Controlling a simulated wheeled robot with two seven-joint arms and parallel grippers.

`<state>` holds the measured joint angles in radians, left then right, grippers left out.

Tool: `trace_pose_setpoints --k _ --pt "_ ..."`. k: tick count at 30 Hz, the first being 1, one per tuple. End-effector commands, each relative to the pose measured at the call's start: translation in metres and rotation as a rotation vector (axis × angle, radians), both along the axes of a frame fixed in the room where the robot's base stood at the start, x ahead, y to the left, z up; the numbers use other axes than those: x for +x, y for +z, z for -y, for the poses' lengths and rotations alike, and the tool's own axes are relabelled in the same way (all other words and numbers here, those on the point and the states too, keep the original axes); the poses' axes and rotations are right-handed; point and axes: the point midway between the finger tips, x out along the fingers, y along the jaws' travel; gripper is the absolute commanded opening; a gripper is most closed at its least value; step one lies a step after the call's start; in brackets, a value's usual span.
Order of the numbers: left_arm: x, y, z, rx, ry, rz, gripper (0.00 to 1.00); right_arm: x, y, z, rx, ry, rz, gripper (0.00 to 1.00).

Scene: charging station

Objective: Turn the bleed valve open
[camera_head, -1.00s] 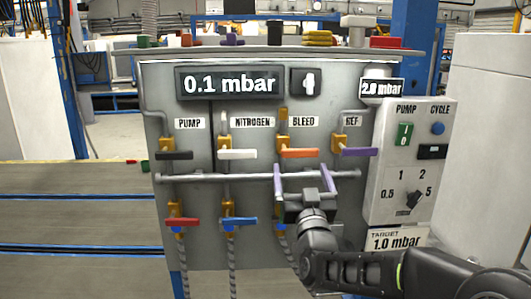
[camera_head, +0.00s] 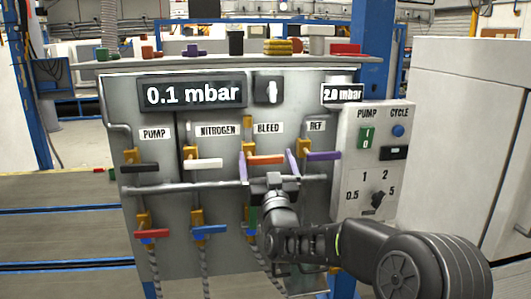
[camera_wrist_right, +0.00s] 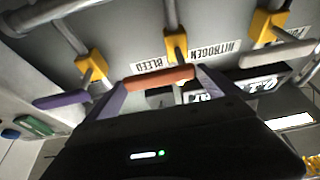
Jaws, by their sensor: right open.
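The bleed valve is a yellow-brass body with an orange bar handle (camera_head: 266,159) under the BLEED label (camera_head: 268,128); the handle lies crosswise to its pipe. My right gripper (camera_head: 267,154) is open in front of the panel, its two purple fingers standing at either end of this handle. In the right wrist view the orange handle (camera_wrist_right: 160,77) spans between the fingertips of the right gripper (camera_wrist_right: 160,82); whether they touch it cannot be told. The main display (camera_head: 193,94) reads 0.1 mbar. My left gripper is not in view.
A purple REF handle (camera_head: 323,156) sits close to the right finger, and a white NITROGEN handle (camera_head: 203,163) lies to the left. A horizontal grey pipe (camera_head: 180,187) runs below the upper handles. A control box (camera_head: 373,150) is at right.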

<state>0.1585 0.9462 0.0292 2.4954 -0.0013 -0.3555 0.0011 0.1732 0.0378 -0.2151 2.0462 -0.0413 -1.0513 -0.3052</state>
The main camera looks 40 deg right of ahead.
Motion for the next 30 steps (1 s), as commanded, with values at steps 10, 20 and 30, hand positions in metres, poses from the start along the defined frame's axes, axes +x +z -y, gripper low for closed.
trace_pose_setpoints --k 10,20,30 --pt "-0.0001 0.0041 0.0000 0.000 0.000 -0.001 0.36 0.0096 0.0041 0.0054 -0.001 0.000 0.000 1.00" --pt "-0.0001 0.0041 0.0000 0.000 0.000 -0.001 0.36 0.0095 0.0042 0.0052 -0.001 0.000 0.000 0.79" --pt "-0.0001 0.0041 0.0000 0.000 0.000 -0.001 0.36 0.0094 0.0042 0.0051 0.000 0.000 0.000 0.51"
